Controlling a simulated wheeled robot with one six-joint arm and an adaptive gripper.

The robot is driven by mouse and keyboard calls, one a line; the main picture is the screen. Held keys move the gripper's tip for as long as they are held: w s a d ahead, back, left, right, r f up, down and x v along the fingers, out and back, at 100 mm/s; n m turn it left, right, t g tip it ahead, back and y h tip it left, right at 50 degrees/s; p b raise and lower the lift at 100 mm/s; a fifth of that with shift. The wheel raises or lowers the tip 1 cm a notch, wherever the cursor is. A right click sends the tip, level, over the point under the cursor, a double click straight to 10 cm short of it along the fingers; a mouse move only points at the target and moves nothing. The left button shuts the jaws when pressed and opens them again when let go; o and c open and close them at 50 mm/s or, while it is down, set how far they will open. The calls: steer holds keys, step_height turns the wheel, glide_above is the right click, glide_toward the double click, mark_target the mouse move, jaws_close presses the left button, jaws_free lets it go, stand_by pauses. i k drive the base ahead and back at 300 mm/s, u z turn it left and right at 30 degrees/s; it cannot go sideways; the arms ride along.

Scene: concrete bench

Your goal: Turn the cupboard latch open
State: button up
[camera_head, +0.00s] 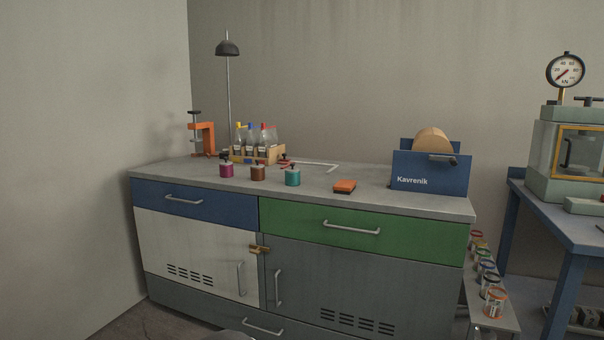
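The cupboard latch (259,249) is a small brass-coloured piece at the top of the seam between two doors under the bench. It lies roughly level across the seam. The left door (190,247) is white with vent slots and a vertical handle (241,278). The right door (350,280) is grey with vent slots and its own vertical handle (278,287). Both doors look shut. My gripper is not in view.
Above the doors are a blue drawer (215,208) and a green drawer (400,236). On the bench top (310,196) stand small pots, a bottle crate (258,155), an orange clamp (204,137) and a blue Kavrenik device (430,174).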

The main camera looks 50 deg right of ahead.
mark_target(258, 248)
steer(key=z, duration=1.1)
